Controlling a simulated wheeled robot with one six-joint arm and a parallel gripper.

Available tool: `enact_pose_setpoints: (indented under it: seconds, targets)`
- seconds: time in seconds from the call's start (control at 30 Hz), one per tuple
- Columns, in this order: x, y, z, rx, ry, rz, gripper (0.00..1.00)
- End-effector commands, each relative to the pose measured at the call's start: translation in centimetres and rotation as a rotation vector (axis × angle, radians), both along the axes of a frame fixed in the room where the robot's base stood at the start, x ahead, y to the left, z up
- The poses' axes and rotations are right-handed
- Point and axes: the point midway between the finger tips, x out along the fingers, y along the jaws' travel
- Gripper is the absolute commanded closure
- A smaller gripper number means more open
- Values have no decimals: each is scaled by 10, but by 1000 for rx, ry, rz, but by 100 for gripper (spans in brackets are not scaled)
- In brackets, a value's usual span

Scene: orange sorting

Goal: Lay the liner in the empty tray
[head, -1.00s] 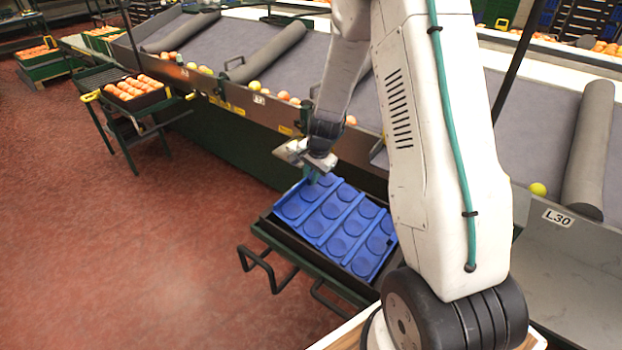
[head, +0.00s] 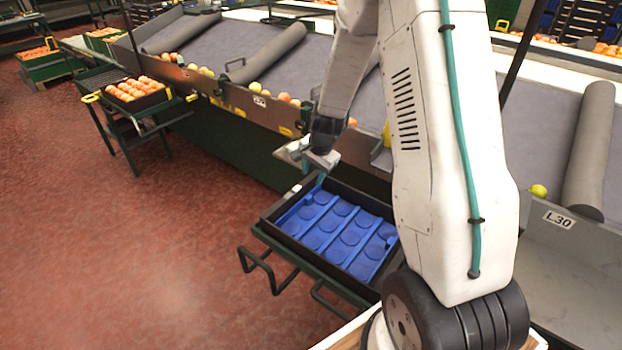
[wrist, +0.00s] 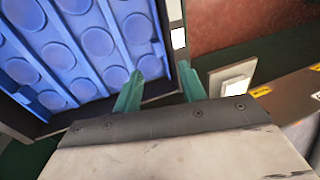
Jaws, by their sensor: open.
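The blue liner (head: 332,236), with its rows of round cups, lies inside the black tray (head: 364,197). The tray's walls stand up around the liner, which looks about flat; its near right end is partly hidden by my arm. My gripper (head: 319,181) is at the tray's far left corner. In the wrist view the green fingers of my gripper (wrist: 161,84) are apart, with a tray wall between them. The liner (wrist: 80,50) fills the tray on the left there, and nothing is held.
The tray sits on a dark green stand with black handles (head: 262,262). The grey sloping conveyor bench (head: 230,105) with several fruits along its lip runs behind. A stand with a full orange tray (head: 135,88) is at left. The red floor (head: 120,240) is open.

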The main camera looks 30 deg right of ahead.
Motion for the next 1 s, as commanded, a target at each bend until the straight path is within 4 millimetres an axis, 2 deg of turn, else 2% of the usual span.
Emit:
enact_pose_setpoints:
  seconds: [0.03, 0.2, 0.4, 0.53, 0.67, 0.77, 0.9, 1.0]
  targets:
    - [-2, -1, 13, -1, -5, -1, 59]
    - [-11, -3, 49, -1, -3, 0, 59]
    - [-19, -4, 78, -1, -1, 0, 59]
    - [-22, -3, 89, -1, 0, 6, 59]
    - [-34, 12, 114, -13, -3, 84, 59]
    - [-57, 35, 149, -33, -3, 210, 59]
    - [-106, 70, 198, -74, 4, 437, 59]
    - [-147, 91, 226, -107, 12, 595, 59]
